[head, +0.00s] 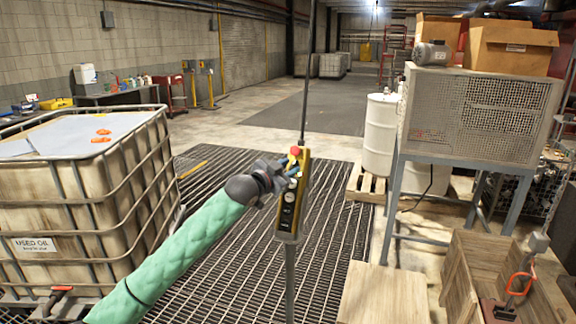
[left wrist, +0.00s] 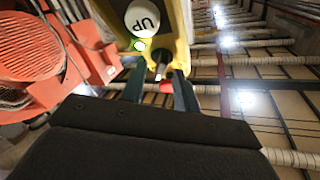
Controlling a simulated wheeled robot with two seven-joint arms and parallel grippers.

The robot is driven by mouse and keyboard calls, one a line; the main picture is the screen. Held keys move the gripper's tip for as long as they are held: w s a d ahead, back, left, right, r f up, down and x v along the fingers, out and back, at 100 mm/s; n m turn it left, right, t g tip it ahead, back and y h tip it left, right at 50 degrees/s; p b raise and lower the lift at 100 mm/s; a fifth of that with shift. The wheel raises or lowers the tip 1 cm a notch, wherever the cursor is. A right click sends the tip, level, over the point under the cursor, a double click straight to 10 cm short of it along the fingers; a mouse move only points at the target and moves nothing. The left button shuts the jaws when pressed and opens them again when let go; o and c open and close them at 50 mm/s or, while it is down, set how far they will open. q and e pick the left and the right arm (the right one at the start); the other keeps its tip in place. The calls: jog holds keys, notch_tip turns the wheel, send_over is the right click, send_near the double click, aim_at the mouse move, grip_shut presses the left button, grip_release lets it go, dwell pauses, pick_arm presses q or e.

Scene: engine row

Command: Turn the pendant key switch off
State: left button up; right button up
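The yellow and black pendant (head: 287,212) hangs upright from a dark cable over the floor grating, with a red button (head: 295,151) at its top. In the left wrist view the pendant (left wrist: 180,30) shows upside down, with a white UP button (left wrist: 142,18) and a lit green lamp (left wrist: 139,45). The small key switch (left wrist: 160,70) sits between my left fingertips. My left gripper (head: 283,172) is at the pendant's upper face; its two fingers (left wrist: 160,80) are apart, one either side of the key, with gaps visible. Something red shows behind. My right gripper is not in view.
A caged used oil tank (head: 85,205) stands left of my left arm. A mesh-sided metal stand (head: 480,118) with boxes and a white drum (head: 380,133) are right. Wooden crates (head: 385,293) are at the lower right. The grating around the pendant is clear.

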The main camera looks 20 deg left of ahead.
pick_arm(q)
jog(key=shift+w+d, duration=0.1)
jog(key=shift+w, duration=0.05)
grip_shut()
